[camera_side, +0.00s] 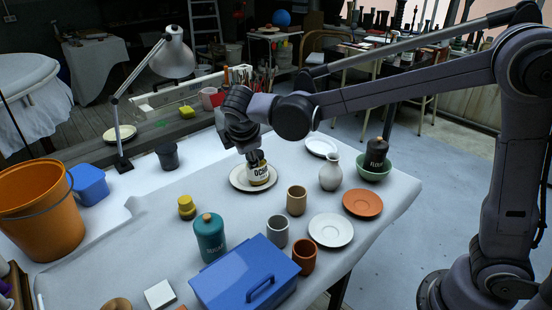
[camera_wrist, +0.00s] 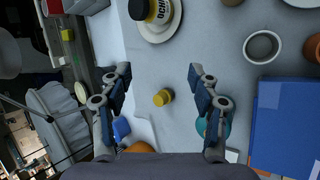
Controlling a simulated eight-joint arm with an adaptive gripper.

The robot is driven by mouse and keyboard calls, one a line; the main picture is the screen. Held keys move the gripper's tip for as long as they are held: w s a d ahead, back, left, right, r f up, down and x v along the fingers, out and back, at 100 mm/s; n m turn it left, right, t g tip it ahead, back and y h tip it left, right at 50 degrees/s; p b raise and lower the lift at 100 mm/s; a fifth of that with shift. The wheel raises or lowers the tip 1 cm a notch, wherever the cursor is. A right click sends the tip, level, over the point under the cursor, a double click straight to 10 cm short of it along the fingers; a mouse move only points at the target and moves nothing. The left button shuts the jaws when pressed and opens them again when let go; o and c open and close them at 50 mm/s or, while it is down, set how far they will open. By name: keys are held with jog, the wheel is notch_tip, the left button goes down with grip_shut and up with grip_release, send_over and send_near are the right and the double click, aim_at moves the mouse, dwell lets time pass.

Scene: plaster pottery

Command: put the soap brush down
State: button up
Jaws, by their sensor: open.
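A small yellow knobbed thing (camera_side: 186,206) stands on the pale table cover; it looks like the soap brush, though I cannot be sure. It also shows in the wrist view (camera_wrist: 162,98), between the lines of my fingers with nothing gripping it. My gripper (camera_side: 254,157) is over the ochre jar (camera_side: 258,174), which stands on a pale plate (camera_side: 238,184). In the wrist view my gripper (camera_wrist: 158,78) has its two fingers wide apart and nothing between them. The jar there (camera_wrist: 152,12) is beyond the fingertips. Whether a finger touches the jar is not clear.
A teal jar (camera_side: 210,238), a tan cup (camera_side: 297,200), a grey cup (camera_side: 277,231) and a blue box (camera_side: 247,275) stand nearby. A white vase (camera_side: 331,172) stands right of the plate. A lamp (camera_side: 122,130) and an orange bucket (camera_side: 40,215) are left. Cover around the yellow thing is clear.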

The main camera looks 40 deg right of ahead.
jog(key=s+d+f+m+y, duration=0.1)
jog(key=s+d+m, duration=0.2)
jog(key=s+m, duration=0.2)
jog(key=s+d+f+m+y, duration=0.1)
jog(key=s+m, duration=0.4)
jog(key=s, duration=0.5)
jog(key=s+d+f+m+t+y, duration=0.1)
jog(key=s+d+m+y, duration=0.1)
jog(key=s+d+m, duration=0.3)
jog(key=shift+s+y, duration=0.3)
jog(key=shift+s, duration=0.95)
